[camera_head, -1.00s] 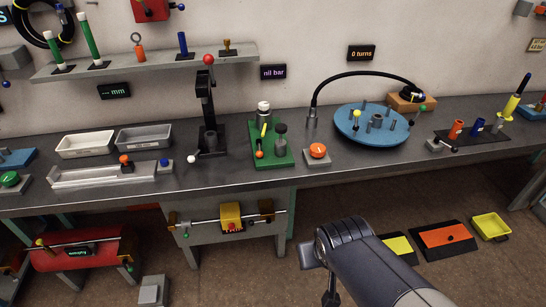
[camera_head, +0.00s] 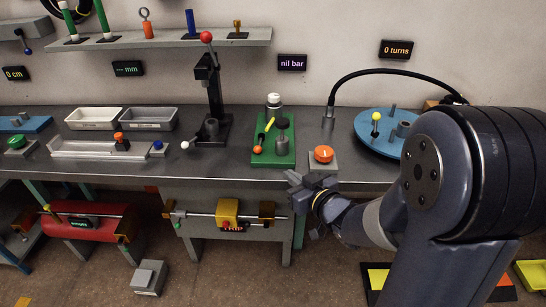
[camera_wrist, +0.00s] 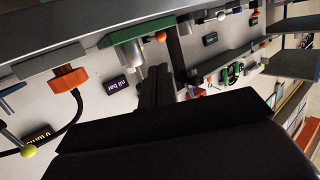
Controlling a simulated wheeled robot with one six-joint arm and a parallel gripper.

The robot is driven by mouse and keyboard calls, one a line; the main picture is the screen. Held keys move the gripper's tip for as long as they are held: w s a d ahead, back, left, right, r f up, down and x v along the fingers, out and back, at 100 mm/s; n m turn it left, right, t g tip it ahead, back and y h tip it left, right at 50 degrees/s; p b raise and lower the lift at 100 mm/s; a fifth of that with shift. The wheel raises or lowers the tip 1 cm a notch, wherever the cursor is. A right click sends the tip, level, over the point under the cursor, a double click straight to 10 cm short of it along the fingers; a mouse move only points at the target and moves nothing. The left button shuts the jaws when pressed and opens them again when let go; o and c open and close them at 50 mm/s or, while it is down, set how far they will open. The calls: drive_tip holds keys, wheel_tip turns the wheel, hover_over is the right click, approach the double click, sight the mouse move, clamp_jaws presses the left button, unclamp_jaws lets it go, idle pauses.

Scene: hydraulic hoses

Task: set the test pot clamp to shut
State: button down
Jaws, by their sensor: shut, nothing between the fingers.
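The lever looks like the test pot clamp, but I cannot be sure. The green base also shows upside down in the wrist view (camera_wrist: 120,36). My gripper (camera_head: 300,184) is shut and empty, at the front of the bench edge, below and right of the green base. In the wrist view its dark fingers (camera_wrist: 155,90) point toward the wall.
An orange knob (camera_head: 323,154) on a grey block stands right of the green base. A red-knobbed press (camera_head: 213,100) stands to the left. A "nil bar" display (camera_head: 292,62) hangs above.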

sight(260, 152)
drive_tip(key=x, duration=1.4)
drive_tip(key=shift+p, duration=0.4)
